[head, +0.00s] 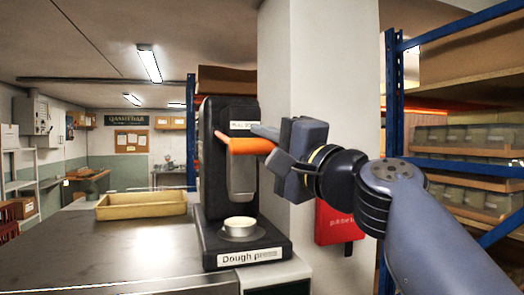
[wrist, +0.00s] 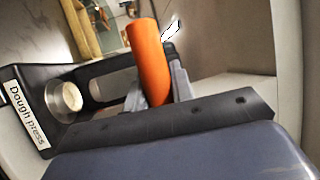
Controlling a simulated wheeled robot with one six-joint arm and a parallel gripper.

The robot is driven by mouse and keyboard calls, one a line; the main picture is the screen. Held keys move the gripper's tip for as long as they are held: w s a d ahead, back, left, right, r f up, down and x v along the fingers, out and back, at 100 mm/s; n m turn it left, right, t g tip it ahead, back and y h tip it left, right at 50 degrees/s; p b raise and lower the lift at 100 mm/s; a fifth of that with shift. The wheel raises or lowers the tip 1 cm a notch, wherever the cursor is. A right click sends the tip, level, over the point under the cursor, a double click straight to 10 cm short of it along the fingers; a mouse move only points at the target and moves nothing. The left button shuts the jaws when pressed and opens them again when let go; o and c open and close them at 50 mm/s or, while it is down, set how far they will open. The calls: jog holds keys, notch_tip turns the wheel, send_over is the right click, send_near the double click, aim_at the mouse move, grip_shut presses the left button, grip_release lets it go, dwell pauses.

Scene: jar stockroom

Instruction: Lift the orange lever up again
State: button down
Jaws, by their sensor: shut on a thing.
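The orange lever (head: 245,146) sticks out from the upper part of the black dough press (head: 213,180), roughly level in the head view. My gripper (head: 268,138) is shut on the lever's right end. In the wrist view the orange lever (wrist: 149,62) stands between the two grey fingers of my gripper (wrist: 157,88). The press's grey ram (head: 242,181) hangs above a small round metal cup with pale dough (head: 239,224) on the press base. The label "Dough press" is on the base front. The far end of the lever is partly hidden by my gripper.
The press stands on a dark-topped counter (head: 120,245). A shallow tan tray (head: 142,205) lies at its left. A white pillar (head: 330,90) rises close behind, with a red box (head: 336,224) on it. Blue-framed shelves (head: 394,100) stand at the right.

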jog(key=shift+m+g+h, duration=0.5)
jog(key=shift+g+h, duration=0.1)
jog(key=shift+g, duration=0.2)
jog(key=shift+r+p, duration=1.3)
jog(key=shift+r, duration=0.9)
jog(key=c, duration=1.2)
grip_release()
jog(key=shift+s+d+f+b, duration=0.15)
jog(key=shift+s+d+b, duration=0.2)
jog(key=shift+d, duration=0.05)
jog(key=r+b+v, duration=0.1)
jog(key=b+v, duration=0.2)
jog(key=v, duration=0.6)
jog(key=shift+s+f, duration=0.35)
